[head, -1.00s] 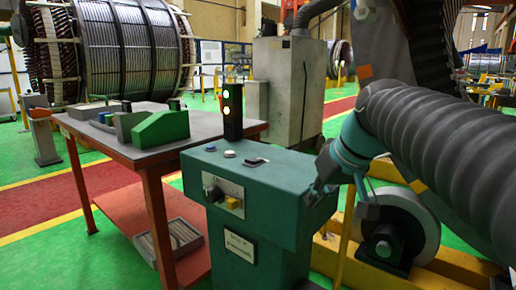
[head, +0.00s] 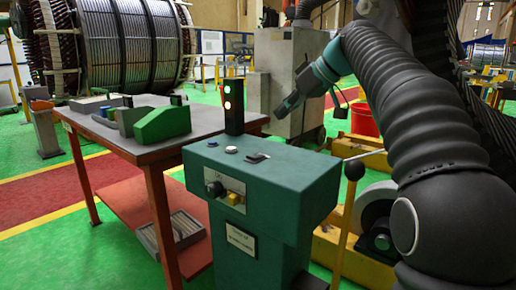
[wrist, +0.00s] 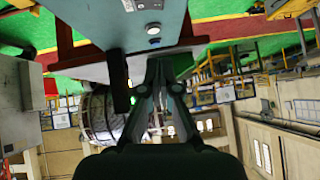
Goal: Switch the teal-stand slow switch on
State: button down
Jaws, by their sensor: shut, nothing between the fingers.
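The teal stand (head: 285,190) is in the middle of the head view. Its front panel carries a dark round knob (head: 215,189) and a yellow switch (head: 234,198). Its top has a blue-capped button (head: 212,143), a pale button (head: 231,150) and a dark rocker switch (head: 256,157). The labels are too small to read, so I cannot tell which one is the slow switch. My gripper (head: 285,108) is shut and empty, above and behind the stand's top, apart from it. In the wrist view the stand appears upside down beyond my gripper (wrist: 162,62).
A black signal post (head: 233,107) with lit lamps stands at the stand's back left. A workbench (head: 165,157) with a green block (head: 163,122) is to the left. A grey cabinet (head: 258,92) stands behind.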

send_over(258, 161)
notch_tip(258, 161, down, 7)
jog(key=shift+w+f+b, duration=0.15)
jog(key=shift+b, duration=0.3)
notch_tip(258, 161, down, 2)
jog(key=shift+f, duration=0.1)
jog(key=shift+s+a+f+b, duration=0.1)
jog(key=shift+s+f+b, duration=0.2)
jog(key=shift+f, duration=0.45)
